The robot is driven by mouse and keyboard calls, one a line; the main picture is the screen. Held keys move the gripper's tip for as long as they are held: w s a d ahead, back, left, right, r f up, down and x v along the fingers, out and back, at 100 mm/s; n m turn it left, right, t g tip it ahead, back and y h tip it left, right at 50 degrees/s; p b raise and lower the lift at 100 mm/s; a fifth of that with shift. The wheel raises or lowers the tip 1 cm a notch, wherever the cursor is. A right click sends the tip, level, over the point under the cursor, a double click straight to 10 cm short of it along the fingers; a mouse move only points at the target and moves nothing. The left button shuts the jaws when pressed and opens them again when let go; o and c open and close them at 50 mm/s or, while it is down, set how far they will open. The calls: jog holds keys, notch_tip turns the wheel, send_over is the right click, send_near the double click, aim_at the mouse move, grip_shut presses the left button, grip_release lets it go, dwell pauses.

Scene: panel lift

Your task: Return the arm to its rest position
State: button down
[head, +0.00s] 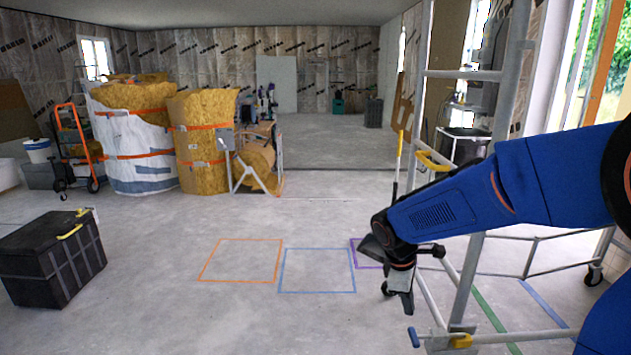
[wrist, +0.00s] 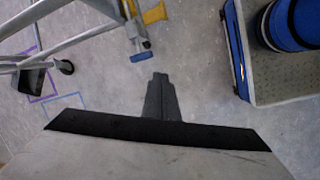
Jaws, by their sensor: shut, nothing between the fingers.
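My blue arm reaches in from the right side of the head view, bent down at the wrist. My gripper (head: 407,306) hangs at its end, pointing at the floor, with nothing held. In the wrist view my gripper (wrist: 160,78) shows as dark fingers pressed together over bare concrete. The grey metal frame (head: 473,260) stands right beside the arm, partly hidden behind it. Its lower bar with a blue end and yellow clamp (wrist: 140,38) lies just beyond the fingertips in the wrist view. I cannot tell the exact gap between them.
Orange (head: 240,240), blue (head: 317,249) and purple (head: 354,257) outlines mark the floor. A black crate (head: 45,262) stands at the left. Yellow insulation rolls (head: 203,145) and an orange hand truck (head: 75,145) stand further back. The middle floor is clear.

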jog(key=s+d+r+m+t+y, duration=0.1)
jog(key=s+r+m, duration=0.2)
jog(key=s, duration=0.5)
jog(key=s+d+r+m+t+y, duration=0.1)
jog(key=s+d+r+m, duration=0.1)
jog(key=s+m, duration=0.3)
jog(key=s+d+r+m+t+y, duration=0.1)
jog(key=s+r+m, duration=0.3)
jog(key=s, duration=0.7)
jog(key=shift+s+d+r+m+t, duration=0.15)
jog(key=shift+d+m+t, duration=0.3)
jog(key=shift+m+t, duration=0.05)
